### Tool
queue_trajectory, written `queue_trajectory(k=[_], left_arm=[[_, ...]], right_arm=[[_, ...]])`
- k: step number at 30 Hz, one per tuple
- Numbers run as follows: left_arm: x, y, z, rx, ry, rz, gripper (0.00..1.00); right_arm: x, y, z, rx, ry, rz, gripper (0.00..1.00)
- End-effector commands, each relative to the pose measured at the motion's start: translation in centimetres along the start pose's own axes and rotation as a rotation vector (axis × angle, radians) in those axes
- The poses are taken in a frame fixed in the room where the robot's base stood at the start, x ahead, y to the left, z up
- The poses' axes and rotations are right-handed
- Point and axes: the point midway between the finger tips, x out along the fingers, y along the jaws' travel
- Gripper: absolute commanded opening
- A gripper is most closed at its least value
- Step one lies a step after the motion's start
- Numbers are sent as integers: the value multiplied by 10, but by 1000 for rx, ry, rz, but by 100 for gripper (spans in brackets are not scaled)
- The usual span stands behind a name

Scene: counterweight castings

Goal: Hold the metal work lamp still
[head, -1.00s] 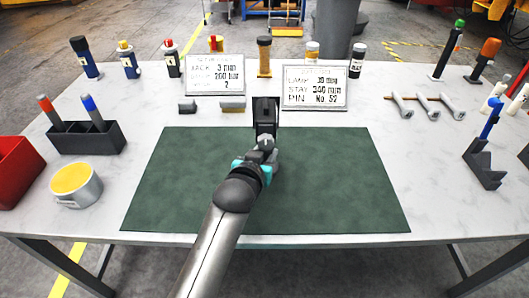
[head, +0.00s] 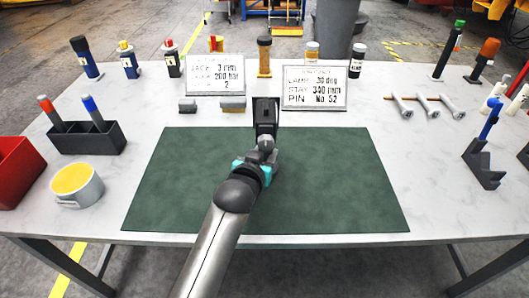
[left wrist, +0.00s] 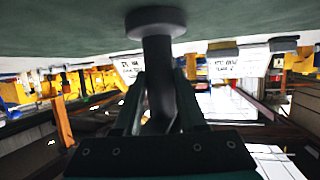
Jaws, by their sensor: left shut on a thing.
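The metal work lamp shows in the left wrist view as a dark round disc (left wrist: 155,18) on a dark post running down between my fingers. The disc lies against the green mat (left wrist: 60,25) in that view; I cannot tell whether it touches. My left gripper (left wrist: 158,80) is shut on the post, a finger at each side. In the head view my left gripper (head: 266,112) is over the back middle of the green mat (head: 330,190), and my own wrist hides most or all of the lamp. My right gripper is in neither view.
Two signs, one (head: 215,75) left and one (head: 314,88) right, stand behind the gripper; the right reads "LAMP 30 deg". Small blocks (head: 232,104) lie nearby. A tin (head: 76,185), dark holder (head: 85,139) and red bin (head: 15,170) stand left.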

Motion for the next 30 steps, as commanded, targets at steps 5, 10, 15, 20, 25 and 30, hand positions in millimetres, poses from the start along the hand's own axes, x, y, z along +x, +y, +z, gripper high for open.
queue_trajectory(k=[5, 10, 15, 20, 25, 30], left_arm=[[0, 0, 5, -1, -11, 1, 0], [0, 0, 5, -1, -11, 1, 0], [0, 0, 6, -1, -12, 1, 0], [0, 0, 6, -1, -13, 1, 0], [0, 0, 6, -1, -13, 1, 0], [0, 0, 9, -1, -19, 0, 26]], right_arm=[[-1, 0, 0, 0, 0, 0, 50], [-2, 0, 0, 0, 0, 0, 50], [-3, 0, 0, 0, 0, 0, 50], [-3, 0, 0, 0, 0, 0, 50], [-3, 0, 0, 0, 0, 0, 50], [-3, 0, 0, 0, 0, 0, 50]])
